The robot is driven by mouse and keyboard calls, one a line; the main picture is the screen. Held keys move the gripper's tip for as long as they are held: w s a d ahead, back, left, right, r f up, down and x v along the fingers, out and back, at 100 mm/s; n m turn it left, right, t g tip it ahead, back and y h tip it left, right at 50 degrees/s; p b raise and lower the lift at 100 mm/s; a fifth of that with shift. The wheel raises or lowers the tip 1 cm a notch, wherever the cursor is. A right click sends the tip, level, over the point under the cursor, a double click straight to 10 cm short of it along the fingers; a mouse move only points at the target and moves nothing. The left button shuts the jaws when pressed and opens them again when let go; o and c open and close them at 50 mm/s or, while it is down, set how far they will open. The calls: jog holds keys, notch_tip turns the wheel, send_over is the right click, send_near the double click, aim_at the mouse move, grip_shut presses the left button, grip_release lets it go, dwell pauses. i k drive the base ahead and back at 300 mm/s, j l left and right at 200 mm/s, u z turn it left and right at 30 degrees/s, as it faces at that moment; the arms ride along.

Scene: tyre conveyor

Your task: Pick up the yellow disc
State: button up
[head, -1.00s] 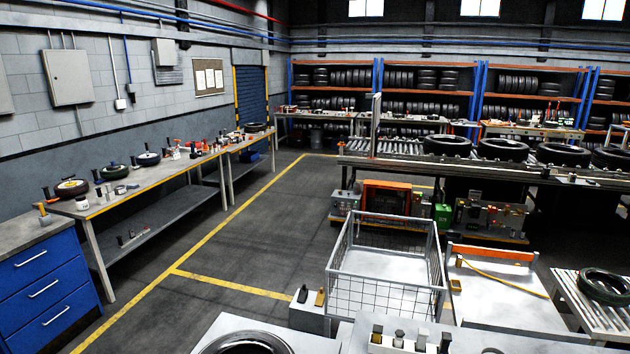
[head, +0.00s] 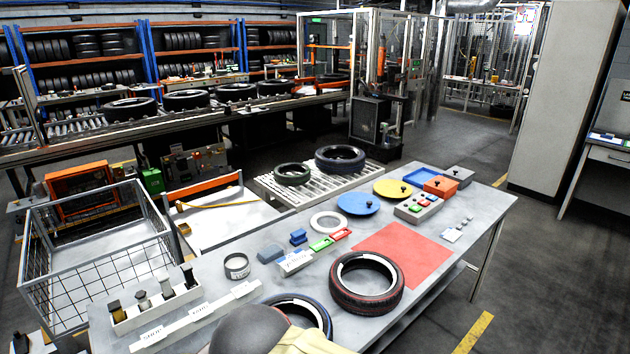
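The yellow disc (head: 392,189) lies flat on the far part of the grey workbench (head: 345,299), with a small dark knob on top. A blue disc (head: 358,204) with a similar knob lies to its left. An orange box (head: 440,187) stands just to its right, and a grey box with coloured buttons (head: 418,208) is in front of it. My gripper is not in view.
A red mat (head: 404,249) and a red-striped tyre (head: 366,283) lie nearer on the bench. A white ring (head: 328,222) and several small blocks are left of the discs. A roller table (head: 275,188) with tyres stands behind. Floor at right is clear.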

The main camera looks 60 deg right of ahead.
aim_at(392, 189)
jog(key=z, duration=2.35)
jog(key=j+u, duration=0.15)
jog(key=u, duration=2.15)
jog(key=z, duration=2.3)
jog(key=k+l, duration=0.05)
